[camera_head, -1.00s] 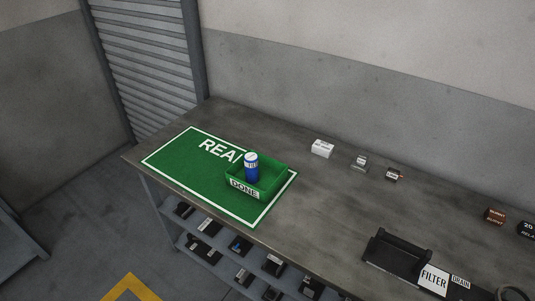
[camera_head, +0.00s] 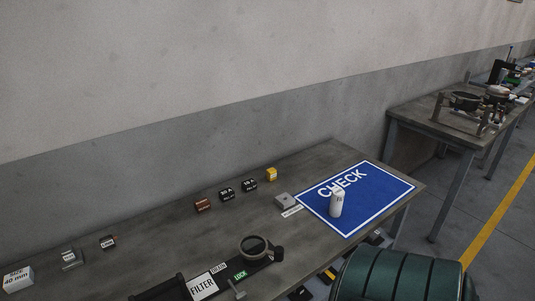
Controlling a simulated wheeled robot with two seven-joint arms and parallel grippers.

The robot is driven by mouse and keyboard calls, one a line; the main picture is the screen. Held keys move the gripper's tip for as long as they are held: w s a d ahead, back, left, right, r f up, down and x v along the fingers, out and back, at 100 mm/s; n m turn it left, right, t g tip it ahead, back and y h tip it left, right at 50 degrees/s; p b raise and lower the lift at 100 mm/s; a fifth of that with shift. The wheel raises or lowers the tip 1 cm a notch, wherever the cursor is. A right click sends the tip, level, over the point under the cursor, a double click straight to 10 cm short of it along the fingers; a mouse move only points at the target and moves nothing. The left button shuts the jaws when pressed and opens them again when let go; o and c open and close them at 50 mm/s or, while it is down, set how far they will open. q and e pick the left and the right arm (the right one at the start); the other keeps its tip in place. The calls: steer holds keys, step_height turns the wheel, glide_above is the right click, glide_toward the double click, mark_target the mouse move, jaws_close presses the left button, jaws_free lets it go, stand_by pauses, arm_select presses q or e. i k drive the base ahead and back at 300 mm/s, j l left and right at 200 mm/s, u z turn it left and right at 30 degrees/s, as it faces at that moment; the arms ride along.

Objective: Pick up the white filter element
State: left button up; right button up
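A white cylinder (camera_head: 337,203), which looks like the white filter element, stands upright on the blue CHECK mat (camera_head: 384,193) at the right part of the workbench. Small marks show on its side but are too small to read. Neither of my grippers is in view.
The workbench (camera_head: 318,158) carries a black holder with a FILTER label (camera_head: 203,286), a round dark-faced part (camera_head: 256,248), several small boxes such as a yellow one (camera_head: 271,174), and a grey block (camera_head: 285,200). A dark green ribbed tank (camera_head: 400,274) stands in front. Another table (camera_head: 432,108) is behind right.

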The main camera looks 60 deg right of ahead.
mark_target(338, 194)
steer(key=z, duration=2.3)
steer(key=i+l+u, duration=0.15)
steer(key=i+l, duration=0.15)
steer(key=i+l+u, duration=0.1)
steer(key=i+l, duration=0.15)
steer(key=l, duration=0.15)
steer(key=i+l+u, duration=0.15)
steer(key=l, duration=0.25)
steer(key=i+l+u, duration=0.1)
steer(key=i+l, duration=0.2)
steer(key=l, duration=0.1)
